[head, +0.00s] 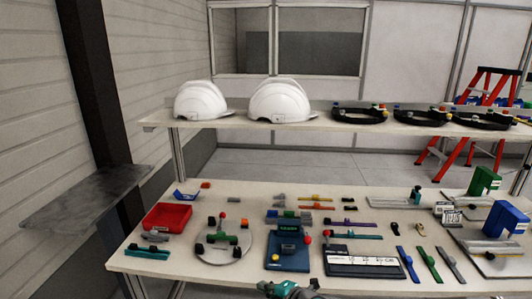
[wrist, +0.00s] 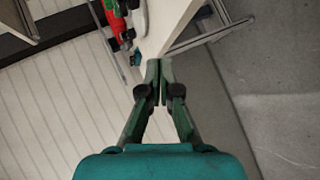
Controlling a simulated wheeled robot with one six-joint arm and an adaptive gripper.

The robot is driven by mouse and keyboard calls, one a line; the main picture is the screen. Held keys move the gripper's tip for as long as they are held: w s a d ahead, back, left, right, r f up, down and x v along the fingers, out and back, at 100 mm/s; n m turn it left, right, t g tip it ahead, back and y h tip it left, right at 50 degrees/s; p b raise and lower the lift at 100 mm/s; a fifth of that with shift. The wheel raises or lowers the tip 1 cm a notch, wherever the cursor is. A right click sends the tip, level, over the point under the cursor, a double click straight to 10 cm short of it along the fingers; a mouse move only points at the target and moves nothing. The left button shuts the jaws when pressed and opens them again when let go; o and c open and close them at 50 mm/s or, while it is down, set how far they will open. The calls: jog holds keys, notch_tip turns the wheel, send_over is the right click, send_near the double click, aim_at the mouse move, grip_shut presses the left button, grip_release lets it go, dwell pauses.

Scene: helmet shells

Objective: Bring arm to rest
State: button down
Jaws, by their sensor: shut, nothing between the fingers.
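My gripper (wrist: 160,68) is shut and empty in the wrist view, its two dark green fingers meeting at the tips. Below the fingers in that view is floor and panelled wall, with part of a pale table edge beyond the tips. In the head view a teal part of my arm shows at the bottom edge, in front of the workbench (head: 215,279). The rest of the arm is out of that view.
Two white helmet shells (head: 201,101) and several black headbands (head: 359,114) stand on the upper shelf (head: 235,124). The bench holds a red tray (head: 167,217), fixtures and small coloured parts. A grey side shelf (head: 85,196) juts out at left. A red ladder (head: 483,110) stands behind.

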jog(key=s+d+f+m+t+h, duration=0.15)
jog(key=s+d+f+m, duration=0.3)
jog(key=s, duration=0.45)
jog(key=s+d+f+m+t+h, duration=0.1)
jog(key=s+d+f+m+h, duration=0.1)
jog(key=s+d+f+m, duration=0.45)
jog(key=s+d+f+m+t+h, duration=0.1)
jog(key=s+d+f+m+h, duration=0.15)
jog(key=s, duration=0.75)
jog(key=s+d+r+m+t+h, duration=0.1)
jog(key=s+d+r+m, duration=0.15)
jog(key=s, duration=0.55)
jog(key=s+d+r+m+h, duration=0.15)
jog(key=s+m, duration=0.25)
jog(key=s, duration=0.5)
jog(key=s+d+r+m+t, duration=0.1)
jog(key=s+r+m, duration=0.4)
jog(key=s+r, duration=0.5)
jog(key=shift+d+r, duration=0.15)
jog(key=shift+r, duration=0.3)
